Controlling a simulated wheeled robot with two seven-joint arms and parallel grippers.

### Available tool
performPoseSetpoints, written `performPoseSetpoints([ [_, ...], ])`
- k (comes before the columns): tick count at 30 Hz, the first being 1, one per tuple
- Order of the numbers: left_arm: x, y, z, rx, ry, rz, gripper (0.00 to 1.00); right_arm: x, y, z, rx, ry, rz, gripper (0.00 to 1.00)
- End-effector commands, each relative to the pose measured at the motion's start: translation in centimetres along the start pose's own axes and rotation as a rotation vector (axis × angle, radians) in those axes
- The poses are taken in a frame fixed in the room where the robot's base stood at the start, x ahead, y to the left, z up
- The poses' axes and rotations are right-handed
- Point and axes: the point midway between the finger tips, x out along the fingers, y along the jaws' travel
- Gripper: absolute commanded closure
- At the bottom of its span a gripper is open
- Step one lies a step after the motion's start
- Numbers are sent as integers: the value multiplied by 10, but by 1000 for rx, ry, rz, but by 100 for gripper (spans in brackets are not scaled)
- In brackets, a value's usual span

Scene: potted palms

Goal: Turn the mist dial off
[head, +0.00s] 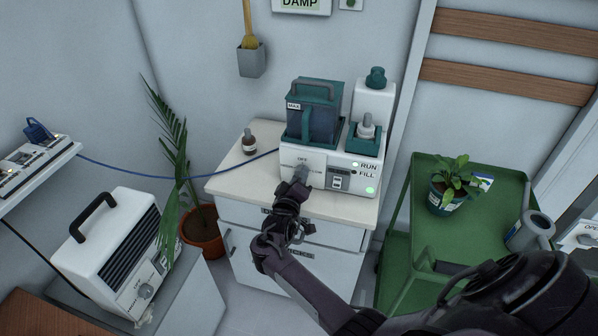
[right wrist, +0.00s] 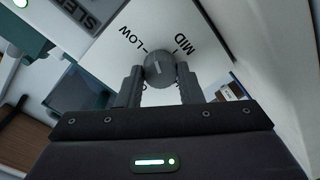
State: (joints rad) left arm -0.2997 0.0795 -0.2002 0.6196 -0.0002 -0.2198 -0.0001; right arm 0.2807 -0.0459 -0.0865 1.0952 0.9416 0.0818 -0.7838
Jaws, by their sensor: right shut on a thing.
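The mist dial (head: 302,172) is a grey knob on the front of the white mist machine (head: 318,180), below an OFF label. It also shows in the right wrist view (right wrist: 160,68), with LOW and MID printed around it and a pale line on its face. My right gripper (head: 299,181) is at the machine's front. Its two fingers stand on either side of the knob, shut on it. I cannot tell exactly which mark the line points to. The head view mostly hides the knob behind the gripper. My left gripper is not in view.
The machine stands on a white cabinet (head: 240,180) with a small brown bottle (head: 249,142) at left. A potted palm (head: 201,230) and a white heater (head: 105,245) are further left. A green cart (head: 425,235) with a potted plant (head: 455,185) and watering can (head: 528,232) is at right.

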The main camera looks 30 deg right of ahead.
Motion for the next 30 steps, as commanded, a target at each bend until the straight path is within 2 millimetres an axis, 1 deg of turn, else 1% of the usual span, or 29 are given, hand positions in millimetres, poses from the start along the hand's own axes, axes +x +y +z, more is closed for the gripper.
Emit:
performPoseSetpoints([
  [1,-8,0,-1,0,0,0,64,1,4,-4,-46,-1,1,90],
  [12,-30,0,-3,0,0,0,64,1,3,-3,-397,-19,6,90],
  [21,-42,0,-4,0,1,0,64,1,2,-4,-680,-34,10,90],
  [30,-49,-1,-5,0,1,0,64,1,1,-3,-965,-49,12,90],
])
